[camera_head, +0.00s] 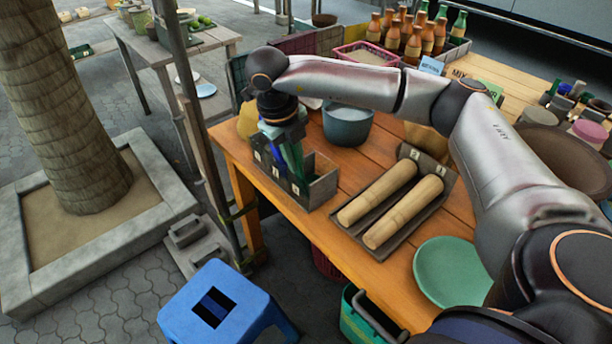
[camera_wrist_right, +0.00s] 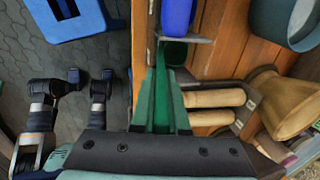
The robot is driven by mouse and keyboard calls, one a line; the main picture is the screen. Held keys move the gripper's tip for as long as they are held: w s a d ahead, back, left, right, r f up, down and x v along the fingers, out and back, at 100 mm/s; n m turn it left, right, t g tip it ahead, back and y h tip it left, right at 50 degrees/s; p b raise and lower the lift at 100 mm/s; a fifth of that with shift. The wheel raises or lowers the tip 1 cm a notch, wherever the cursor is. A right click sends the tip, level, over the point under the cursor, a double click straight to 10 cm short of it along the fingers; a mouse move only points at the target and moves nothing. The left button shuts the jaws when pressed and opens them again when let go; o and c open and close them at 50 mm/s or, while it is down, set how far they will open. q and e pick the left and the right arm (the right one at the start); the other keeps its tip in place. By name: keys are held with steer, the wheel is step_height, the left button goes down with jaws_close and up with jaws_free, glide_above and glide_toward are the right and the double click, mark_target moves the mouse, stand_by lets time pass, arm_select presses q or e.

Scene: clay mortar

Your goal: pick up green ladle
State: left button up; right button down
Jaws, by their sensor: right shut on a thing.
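The green ladle (camera_head: 297,160) stands in a grey compartment box (camera_head: 323,188) on the table's near left corner. Its lower end is hidden in the box, and I cannot tell whether it is lifted. My right gripper (camera_head: 284,134) is over the box, shut on the green ladle. In the right wrist view the gripper (camera_wrist_right: 164,85) has the green ladle (camera_wrist_right: 163,100) between its fingers. A blue ladle (camera_head: 273,150) is beside it in the head view, and its blue part (camera_wrist_right: 177,17) shows at the top of the wrist view. My left gripper does not show.
Two rolling pins lie in a tray (camera_head: 450,192) right of the box. A grey-blue pot (camera_head: 347,126) stands behind, and a green plate (camera_head: 452,270) lies at the right. A pole (camera_head: 195,110) rises close left of the table. A blue stool (camera_head: 240,285) is in front.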

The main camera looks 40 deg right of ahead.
stand_by(0.8)
steer(key=v, duration=0.3)
steer(key=d+v, duration=0.1)
steer(key=v, duration=0.2)
steer(key=d+v, duration=0.1)
steer(key=v, duration=0.2)
steer(key=shift+w+r, duration=0.15)
steer(key=shift+r, duration=0.5)
steer(key=c, duration=1.5)
jaws_free()
jaws_close()
steer(key=shift+f, duration=0.1)
